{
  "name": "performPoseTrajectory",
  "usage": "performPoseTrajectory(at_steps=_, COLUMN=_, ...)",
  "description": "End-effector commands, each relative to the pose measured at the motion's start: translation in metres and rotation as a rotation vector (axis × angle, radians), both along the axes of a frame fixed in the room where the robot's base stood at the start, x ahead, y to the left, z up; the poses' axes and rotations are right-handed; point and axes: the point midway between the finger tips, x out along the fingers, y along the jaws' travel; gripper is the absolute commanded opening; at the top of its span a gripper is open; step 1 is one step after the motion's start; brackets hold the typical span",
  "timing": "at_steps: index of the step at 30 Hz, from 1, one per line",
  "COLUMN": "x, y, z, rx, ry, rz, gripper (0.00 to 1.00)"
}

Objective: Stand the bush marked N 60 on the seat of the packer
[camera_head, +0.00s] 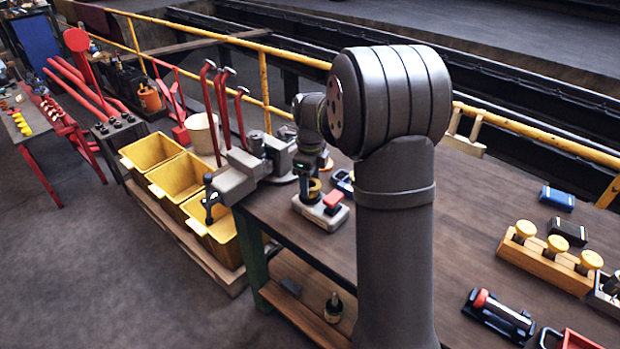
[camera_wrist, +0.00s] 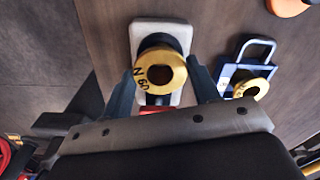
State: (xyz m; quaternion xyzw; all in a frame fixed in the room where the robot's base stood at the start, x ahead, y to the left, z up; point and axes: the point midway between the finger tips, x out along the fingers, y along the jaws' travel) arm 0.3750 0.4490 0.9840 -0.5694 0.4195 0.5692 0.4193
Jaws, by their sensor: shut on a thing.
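The bush marked N 60 (camera_wrist: 160,72) is a brass ring with a dark bore, with its marked face towards the wrist camera. My gripper (camera_wrist: 163,88) is shut on it, one finger on each side. In the head view the bush shows as a small yellow piece (camera_head: 314,186) under my gripper (camera_head: 315,178). Directly beneath is a pale block (camera_wrist: 146,30) with a dark round part and a red part, probably the packer; it also shows in the head view (camera_head: 318,215). I cannot tell whether the bush touches its seat, as the bush covers it.
A blue-framed holder (camera_wrist: 262,50) with another brass ring stands close on the right in the wrist view. A grey vice (camera_head: 240,175) is left of the pale block at the bench edge. A wooden rack with yellow-topped pieces (camera_head: 545,265) stands far right.

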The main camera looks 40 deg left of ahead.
Motion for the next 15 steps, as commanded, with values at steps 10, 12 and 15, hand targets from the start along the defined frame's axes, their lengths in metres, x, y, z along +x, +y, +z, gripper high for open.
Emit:
performPoseTrajectory(at_steps=10, x=0.0001, y=0.0001, z=-0.0059, rx=0.000, ry=0.000, rz=0.000, gripper=0.23)
performPoseTrajectory(at_steps=12, x=0.0002, y=0.0002, z=-0.0062, rx=0.001, ry=-0.001, rz=0.000, gripper=0.23)
performPoseTrajectory(at_steps=15, x=0.0002, y=0.0002, z=-0.0062, rx=0.001, ry=-0.001, rz=0.000, gripper=0.23)
